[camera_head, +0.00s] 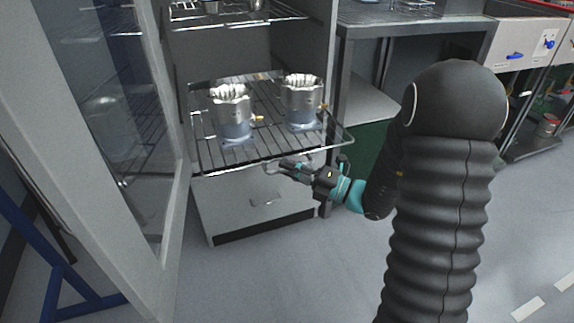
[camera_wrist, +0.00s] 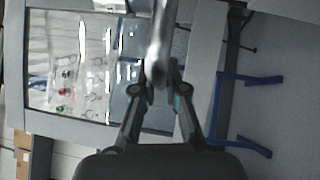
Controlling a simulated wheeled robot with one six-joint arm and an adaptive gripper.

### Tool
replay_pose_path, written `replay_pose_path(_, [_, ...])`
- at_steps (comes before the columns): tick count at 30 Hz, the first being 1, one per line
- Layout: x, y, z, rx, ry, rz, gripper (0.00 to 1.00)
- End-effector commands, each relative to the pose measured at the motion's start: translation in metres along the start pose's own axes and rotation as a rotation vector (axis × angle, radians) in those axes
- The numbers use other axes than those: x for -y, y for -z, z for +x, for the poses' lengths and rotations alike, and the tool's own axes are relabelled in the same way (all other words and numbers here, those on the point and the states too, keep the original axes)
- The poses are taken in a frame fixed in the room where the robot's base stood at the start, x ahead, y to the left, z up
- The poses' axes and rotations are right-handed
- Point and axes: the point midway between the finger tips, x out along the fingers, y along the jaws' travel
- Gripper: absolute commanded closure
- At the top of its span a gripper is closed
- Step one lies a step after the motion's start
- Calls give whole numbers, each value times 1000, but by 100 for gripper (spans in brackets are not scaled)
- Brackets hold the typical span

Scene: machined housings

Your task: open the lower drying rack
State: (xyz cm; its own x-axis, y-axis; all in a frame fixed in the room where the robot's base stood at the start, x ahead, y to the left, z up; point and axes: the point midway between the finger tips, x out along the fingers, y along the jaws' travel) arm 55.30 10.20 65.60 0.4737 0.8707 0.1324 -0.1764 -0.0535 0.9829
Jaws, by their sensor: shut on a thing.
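The lower drying rack (camera_head: 212,157) is a wire shelf that sticks out from the front of the open cabinet. Two machined metal housings, the left one (camera_head: 231,112) and the right one (camera_head: 302,101), stand upright on it. My gripper (camera_head: 285,166) is at the rack's front edge, reaching in from the right. In the wrist view my gripper (camera_wrist: 163,92) is shut on a shiny metal bar (camera_wrist: 160,45), which looks like the rack's front handle. The fingertips are partly hidden behind the bar.
The glass cabinet door (camera_head: 120,130) stands open on the left. An upper rack (camera_head: 215,19) holds more parts. A metal bench (camera_head: 400,22) stands to the right of the cabinet. A blue frame (camera_head: 60,270) is at the lower left. The floor in front is clear.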

Motion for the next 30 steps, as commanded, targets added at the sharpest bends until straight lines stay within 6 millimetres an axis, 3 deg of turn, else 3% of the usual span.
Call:
replay_pose_path(7, [1,1,0,-4,1,1,100])
replay_pose_path(8, [1,1,0,-4,1,1,82])
replay_pose_path(9, [1,1,0,-3,1,1,72])
replay_pose_path(10, [1,1,0,-3,1,1,64])
replay_pose_path(11, [0,1,0,-3,1,1,63])
replay_pose_path(22, [0,0,-4,0,1,0,63])
replay_pose_path(30, [0,-1,-46,4,1,0,63])
